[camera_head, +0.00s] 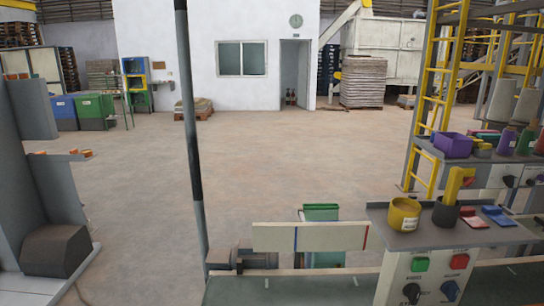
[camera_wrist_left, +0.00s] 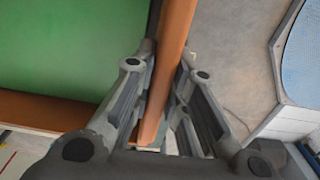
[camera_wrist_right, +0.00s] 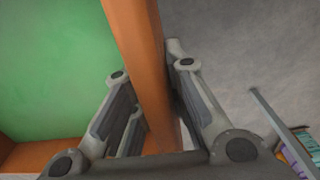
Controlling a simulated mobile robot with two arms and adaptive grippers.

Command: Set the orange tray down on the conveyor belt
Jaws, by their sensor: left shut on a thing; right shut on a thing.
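The orange tray (camera_wrist_left: 178,30) has a green inside floor (camera_wrist_left: 70,45). In the left wrist view my left gripper (camera_wrist_left: 158,125) is shut on one orange wall of the tray, with a finger on each side of it. In the right wrist view my right gripper (camera_wrist_right: 150,115) is shut on another stretch of orange wall (camera_wrist_right: 133,30), and the green floor (camera_wrist_right: 45,75) lies to the left. The tray and both grippers are out of the head view. A dark flat surface with a pale edge (camera_head: 290,287), possibly the conveyor belt, runs along the bottom of the head view.
A control panel (camera_head: 425,283) with green and red buttons stands at the lower right. Its top holds a yellow tub (camera_head: 404,214) and a dark cup (camera_head: 446,211). A dark upright pole (camera_head: 190,120) and a pale board (camera_head: 310,237) stand ahead. Open floor (camera_head: 290,155) lies beyond.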

